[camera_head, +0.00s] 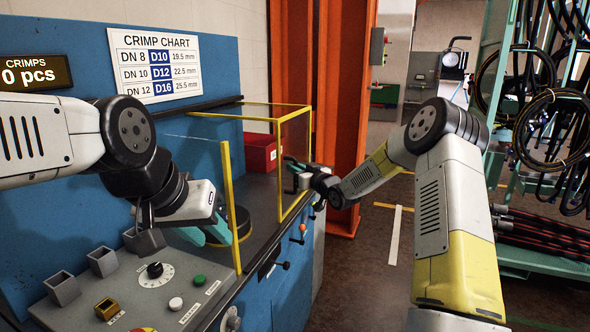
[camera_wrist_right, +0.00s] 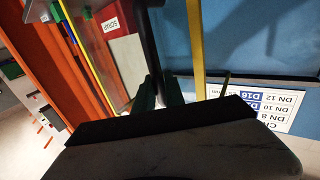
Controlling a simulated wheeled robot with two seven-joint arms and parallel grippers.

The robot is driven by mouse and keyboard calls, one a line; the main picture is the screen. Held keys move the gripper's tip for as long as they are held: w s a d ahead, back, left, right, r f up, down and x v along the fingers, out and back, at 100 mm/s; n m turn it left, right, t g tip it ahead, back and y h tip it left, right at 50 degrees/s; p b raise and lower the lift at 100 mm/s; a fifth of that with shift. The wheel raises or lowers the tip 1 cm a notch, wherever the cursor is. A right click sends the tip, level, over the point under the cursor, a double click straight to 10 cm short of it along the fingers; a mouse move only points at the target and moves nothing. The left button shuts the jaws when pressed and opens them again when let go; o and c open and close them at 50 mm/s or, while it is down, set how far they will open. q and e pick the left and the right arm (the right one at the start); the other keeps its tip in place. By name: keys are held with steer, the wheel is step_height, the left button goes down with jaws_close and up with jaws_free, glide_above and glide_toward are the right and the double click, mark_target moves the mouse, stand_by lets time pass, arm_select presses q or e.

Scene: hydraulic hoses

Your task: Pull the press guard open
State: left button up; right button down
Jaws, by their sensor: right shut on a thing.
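The press guard is a clear panel in a yellow frame (camera_head: 280,165) standing over the dark bench of the blue press. My right gripper (camera_head: 291,174) is at the guard's outer side. In the right wrist view its green fingers (camera_wrist_right: 160,92) are shut on a dark upright bar (camera_wrist_right: 151,45), which looks like the guard's handle; the exact contact is partly hidden. A second yellow upright (camera_head: 231,205) with a clear pane stands nearer. My left gripper (camera_head: 207,234) is low beside this upright, near a dark round part (camera_head: 238,224). Its fingertips are partly hidden, so its opening is unclear.
The front panel (camera_head: 170,297) carries knobs, buttons and several small square holders. A red box (camera_head: 262,152) sits behind the guard. An orange column (camera_head: 345,110) rises behind the right gripper. A hose rack (camera_head: 500,90) stands at the right. Floor right of the press is open.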

steer(key=shift+d+f, duration=0.1)
steer(key=c, duration=1.7)
jaws_free()
steer(key=v, duration=0.7)
steer(key=shift+s+d, duration=0.25)
steer(key=shift+s, duration=0.05)
